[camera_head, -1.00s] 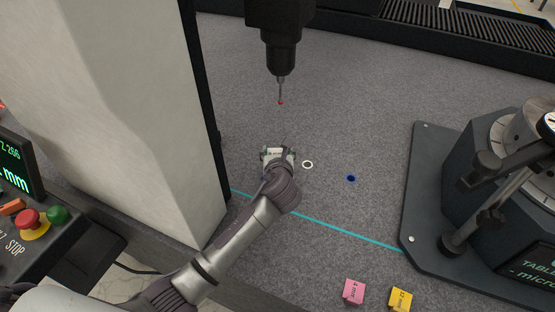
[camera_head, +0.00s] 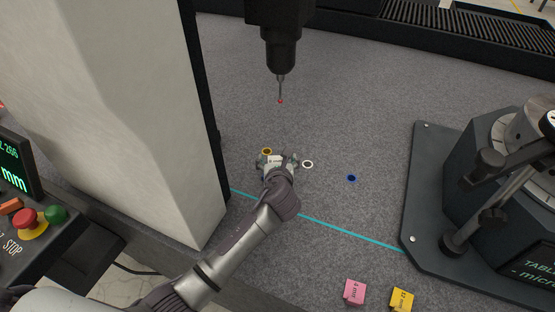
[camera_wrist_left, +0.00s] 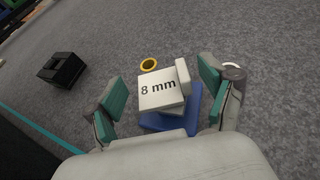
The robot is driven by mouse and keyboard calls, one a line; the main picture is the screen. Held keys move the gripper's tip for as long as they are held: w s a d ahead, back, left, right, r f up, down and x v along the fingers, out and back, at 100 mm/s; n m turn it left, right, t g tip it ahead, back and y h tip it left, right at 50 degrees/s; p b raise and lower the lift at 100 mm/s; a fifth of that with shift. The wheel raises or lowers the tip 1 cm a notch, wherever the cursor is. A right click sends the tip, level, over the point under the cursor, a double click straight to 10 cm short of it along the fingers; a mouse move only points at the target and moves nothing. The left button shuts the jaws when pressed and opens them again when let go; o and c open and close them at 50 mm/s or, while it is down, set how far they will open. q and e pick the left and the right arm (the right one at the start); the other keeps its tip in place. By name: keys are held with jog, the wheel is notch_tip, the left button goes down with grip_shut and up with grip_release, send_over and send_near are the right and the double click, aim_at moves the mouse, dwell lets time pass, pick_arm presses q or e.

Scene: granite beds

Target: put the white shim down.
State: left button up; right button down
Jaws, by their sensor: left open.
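The white shim (camera_wrist_left: 161,91), a block marked "8 mm", sits between the spread fingers of my left gripper (camera_wrist_left: 162,100) in the left wrist view. A gap shows on its left; a small white upright piece stands at its right side. A blue piece (camera_wrist_left: 178,121) shows under and beside it; how they touch is partly hidden. In the head view the white shim (camera_head: 275,160) shows small between the fingers of my left gripper (camera_head: 278,161), low over the granite. My left gripper is open. My right gripper is not in view.
A yellow ring (camera_head: 266,151), white ring (camera_head: 307,164) and blue ring (camera_head: 351,178) lie on the granite (camera_head: 350,110). A probe (camera_head: 280,90) hangs beyond. A pink block (camera_head: 354,291) and yellow block (camera_head: 401,299) stand in front. A pale column (camera_head: 120,100) rises left; a dark rotary table (camera_head: 430,200) stands right.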

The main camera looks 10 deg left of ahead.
pick_arm(q)
jog(key=shift+r, duration=0.15)
jog(key=p+v, duration=0.1)
jog(key=v, duration=1.1)
jog(key=shift+p, duration=0.35)
jog(key=shift+d, duration=0.1)
